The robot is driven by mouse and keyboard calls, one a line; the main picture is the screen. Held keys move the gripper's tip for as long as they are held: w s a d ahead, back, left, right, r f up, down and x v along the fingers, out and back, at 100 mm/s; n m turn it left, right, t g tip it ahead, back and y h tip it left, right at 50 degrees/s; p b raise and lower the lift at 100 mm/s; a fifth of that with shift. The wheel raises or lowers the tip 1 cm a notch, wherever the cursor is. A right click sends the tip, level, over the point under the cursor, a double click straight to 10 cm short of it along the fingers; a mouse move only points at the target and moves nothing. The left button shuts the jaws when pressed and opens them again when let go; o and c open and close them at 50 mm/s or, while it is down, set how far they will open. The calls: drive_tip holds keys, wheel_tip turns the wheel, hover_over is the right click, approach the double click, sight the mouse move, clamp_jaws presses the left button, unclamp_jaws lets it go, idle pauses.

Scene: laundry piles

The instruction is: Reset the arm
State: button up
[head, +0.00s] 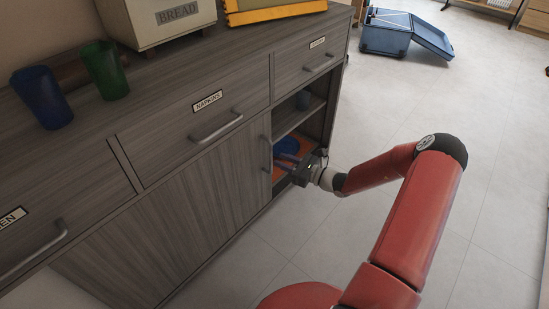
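My red arm reaches from the lower right toward a grey wood sideboard (185,205). My gripper (303,165) is at the open lower compartment at the sideboard's right end, by its front opening. Blue items (287,147) lie on an orange-red surface inside, just behind the gripper in the picture. The fingers are small and dark, and I cannot tell whether they are open or shut, or whether they touch the blue items.
A blue cup (40,97), a green cup (105,70) and a bread box (165,18) stand on the sideboard top. A blue bin (388,36) lies on the floor at the back. The tiled floor on the right is clear.

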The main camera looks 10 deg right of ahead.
drive_tip(key=v, duration=0.2)
drive_tip(key=shift+s+d, duration=0.2)
drive_tip(key=shift+a, duration=0.1)
drive_tip(key=s+a+r+n+g+h, duration=0.4)
drive_tip(key=s+a+r+n+g, duration=0.65)
drive_tip(key=s+r+n, duration=0.4)
drive_tip(key=s+d+r+n+t+h, duration=0.2)
drive_tip(key=s+r+n+h, duration=0.2)
drive_tip(key=s, duration=0.5)
drive_tip(key=s+d+r+n+t+h, duration=0.2)
drive_tip(key=s+r+n+h, duration=0.3)
drive_tip(key=s+r+n, duration=0.3)
drive_tip(key=shift+s+d+r, duration=0.45)
drive_tip(key=shift+s+r, duration=0.05)
